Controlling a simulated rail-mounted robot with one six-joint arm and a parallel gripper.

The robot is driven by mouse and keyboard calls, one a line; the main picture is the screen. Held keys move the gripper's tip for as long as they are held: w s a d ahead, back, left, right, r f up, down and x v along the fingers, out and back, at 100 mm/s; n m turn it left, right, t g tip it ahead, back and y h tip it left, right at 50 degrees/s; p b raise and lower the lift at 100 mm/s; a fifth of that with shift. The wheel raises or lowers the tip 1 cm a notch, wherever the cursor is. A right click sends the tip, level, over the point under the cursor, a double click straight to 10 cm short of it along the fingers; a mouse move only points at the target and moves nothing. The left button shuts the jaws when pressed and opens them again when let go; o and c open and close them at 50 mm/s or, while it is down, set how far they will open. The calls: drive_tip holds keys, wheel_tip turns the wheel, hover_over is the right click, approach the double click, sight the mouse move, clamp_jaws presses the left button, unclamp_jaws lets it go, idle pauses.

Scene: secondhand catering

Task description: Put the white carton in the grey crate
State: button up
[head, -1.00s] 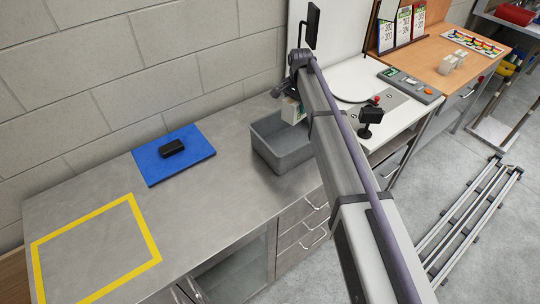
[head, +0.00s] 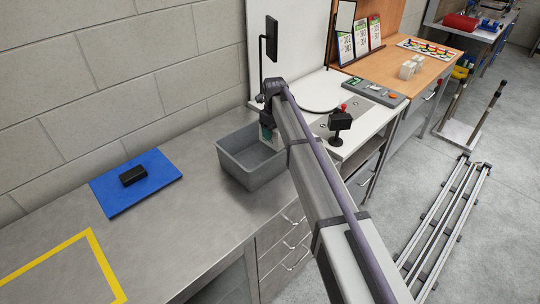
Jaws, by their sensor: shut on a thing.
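The grey crate (head: 243,173) stands on the steel counter near its right end, open at the top and with its visible inside empty. My gripper (head: 268,122) is at the crate's back right corner, largely hidden behind my arm. It is shut on the white carton (head: 266,134), of which only a small pale piece with a green patch shows. The carton overlaps the crate's right end in the picture. I cannot tell whether it is above the rim or below it.
A blue mat (head: 110,198) with a black box (head: 133,176) lies left of the crate. A yellow taped outline (head: 103,262) marks the counter's front left. A white worktop with a round plate (head: 318,92) and a black stand (head: 338,128) adjoin at right. The block wall is behind.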

wheel_tip(320, 180, down, 6)
drive_tip(key=b, duration=0.4)
drive_tip(key=shift+r, duration=0.35)
drive_tip(key=shift+c, duration=0.4)
drive_tip(key=shift+f, duration=0.25)
drive_tip(key=o, duration=1.2)
drive_tip(key=shift+r, duration=0.1)
wheel_tip(320, 180, up, 13)
drive_tip(key=p, duration=1.2)
drive_tip(key=shift+f+p, duration=0.2)
drive_tip(key=shift+p, duration=0.15)
drive_tip(key=shift+f, duration=0.15)
drive_tip(key=shift+s, duration=0.1)
